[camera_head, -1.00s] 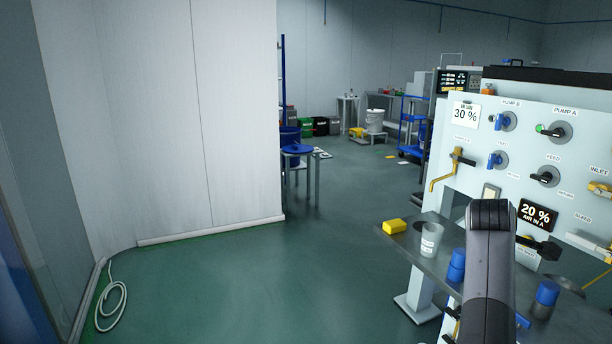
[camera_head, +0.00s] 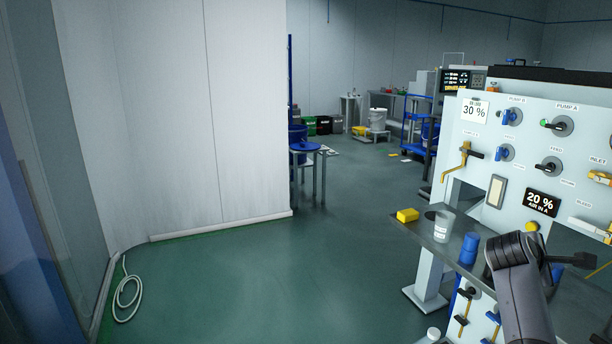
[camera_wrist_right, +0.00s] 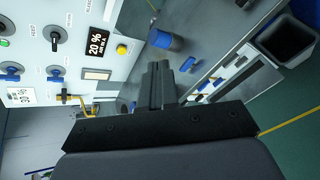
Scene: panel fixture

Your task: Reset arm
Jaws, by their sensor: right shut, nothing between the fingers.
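My right arm (camera_head: 522,285) rises in front of the white panel (camera_head: 474,137) in the head view. My right gripper (camera_head: 572,261) points to the right, over the grey shelf. In the right wrist view its two dark fingers (camera_wrist_right: 158,86) are together, with nothing between them. They are in front of the shelf, with a blue-topped container (camera_wrist_right: 165,38) beyond them. My left gripper is in neither view.
The panel carries several knobs, a yellow tap (camera_head: 457,160) and a "20 %" display (camera_head: 541,202). The shelf (camera_head: 470,267) holds a yellow block (camera_head: 407,215), a clear cup (camera_head: 443,226) and a blue container (camera_head: 469,248). Open green floor (camera_head: 270,280) lies left.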

